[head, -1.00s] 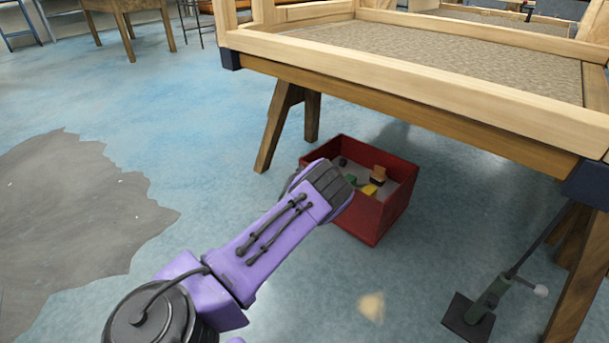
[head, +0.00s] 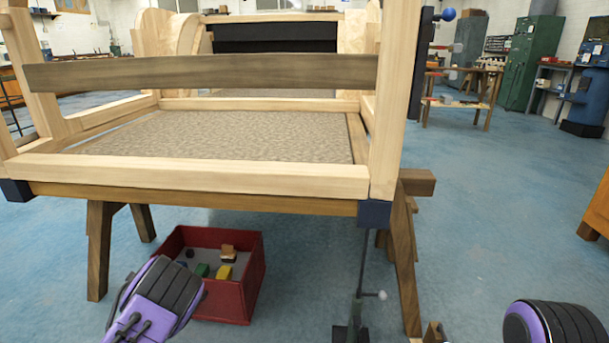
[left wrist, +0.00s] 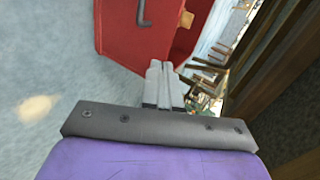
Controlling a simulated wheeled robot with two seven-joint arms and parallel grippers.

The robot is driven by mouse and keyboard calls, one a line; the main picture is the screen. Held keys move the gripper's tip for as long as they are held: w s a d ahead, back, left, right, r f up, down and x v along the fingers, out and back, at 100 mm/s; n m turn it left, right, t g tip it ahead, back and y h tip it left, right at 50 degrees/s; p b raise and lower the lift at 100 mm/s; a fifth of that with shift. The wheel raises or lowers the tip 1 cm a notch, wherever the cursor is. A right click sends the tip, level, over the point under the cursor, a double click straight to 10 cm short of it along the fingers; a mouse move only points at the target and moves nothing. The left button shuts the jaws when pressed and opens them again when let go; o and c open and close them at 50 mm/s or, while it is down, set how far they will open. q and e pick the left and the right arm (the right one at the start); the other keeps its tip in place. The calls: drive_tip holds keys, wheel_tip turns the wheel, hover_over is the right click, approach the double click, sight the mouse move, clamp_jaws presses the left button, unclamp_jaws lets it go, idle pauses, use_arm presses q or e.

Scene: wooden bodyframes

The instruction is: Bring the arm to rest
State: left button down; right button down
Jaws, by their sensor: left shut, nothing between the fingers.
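My left arm, purple with a dark ribbed wrist, comes in at the lower left of the head view, in front of the red crate (head: 248,290). Its fingers are hidden there. In the left wrist view the left gripper (left wrist: 165,72) is shut and empty, its two grey fingers side by side. The red crate's wall (left wrist: 118,35) lies just beyond the fingertips; I cannot tell whether they touch it. Part of my right arm shows at the lower right of the head view, but its gripper is out of view.
The wooden bodyframe (head: 200,176) stands on trestle legs (head: 100,245) above the crate. The crate holds several small blocks, among them a yellow block (head: 224,272). A jack-like stand (head: 352,325) is by the right leg. Blue floor (head: 480,220) is clear to the right.

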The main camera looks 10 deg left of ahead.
use_arm(q)
drive_tip(key=s+d+f+n+g+y, duration=0.25)
drive_tip(key=s+f+n, duration=0.25)
drive_tip(key=s+n, duration=0.6)
drive_tip(key=s+d+f+n+g+y, duration=0.1)
drive_tip(key=s+d+f+n+g, duration=0.25)
drive_tip(key=s+n, duration=0.8)
drive_tip(key=s+d+g, duration=0.1)
drive_tip(key=s+d, duration=0.2)
drive_tip(key=s, duration=0.4)
drive_tip(key=s+d+g, duration=0.2)
drive_tip(key=s+d, duration=0.2)
drive_tip(key=s, duration=0.3)
wheel_tip(320, 180, up, 35)
drive_tip(key=d+p, duration=0.2)
drive_tip(key=p, duration=3.3)
drive_tip(key=shift+s+f+n+h, duration=0.15)
drive_tip(key=shift+s+n+h, duration=0.2)
drive_tip(key=shift+s+n, duration=0.1)
